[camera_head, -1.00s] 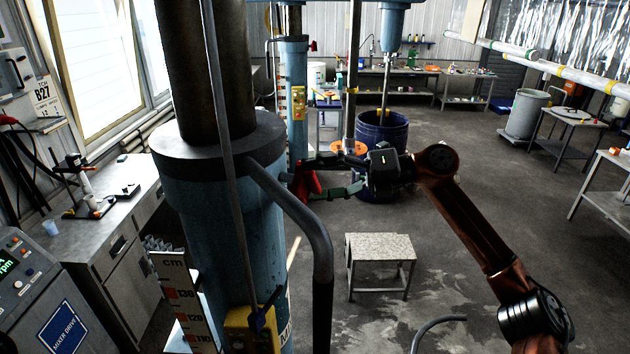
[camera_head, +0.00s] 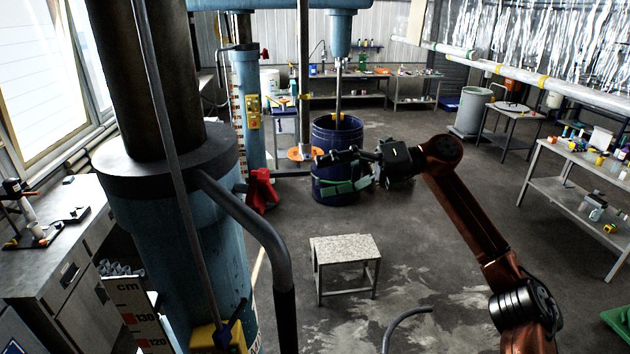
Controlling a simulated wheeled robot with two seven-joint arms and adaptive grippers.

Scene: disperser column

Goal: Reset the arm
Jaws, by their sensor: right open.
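My right arm (camera_head: 465,205) comes in from the lower right, bent at its elbow, with its forearm reaching left. My right gripper (camera_head: 335,172) is open and empty in the air. In the picture it overlaps the blue drum (camera_head: 330,135) behind it. The blue disperser column (camera_head: 185,245) stands at the left, with a grey bent pipe (camera_head: 262,235) in front. A red part (camera_head: 262,190) shows beside the column, apart from the gripper in the picture. My left gripper is not in view.
A small step stool (camera_head: 345,250) stands on the floor below the gripper. A workbench (camera_head: 45,245) is at the left, and a loaded table (camera_head: 575,180) at the right. Another blue column (camera_head: 248,110) stands behind. Open floor lies around the stool.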

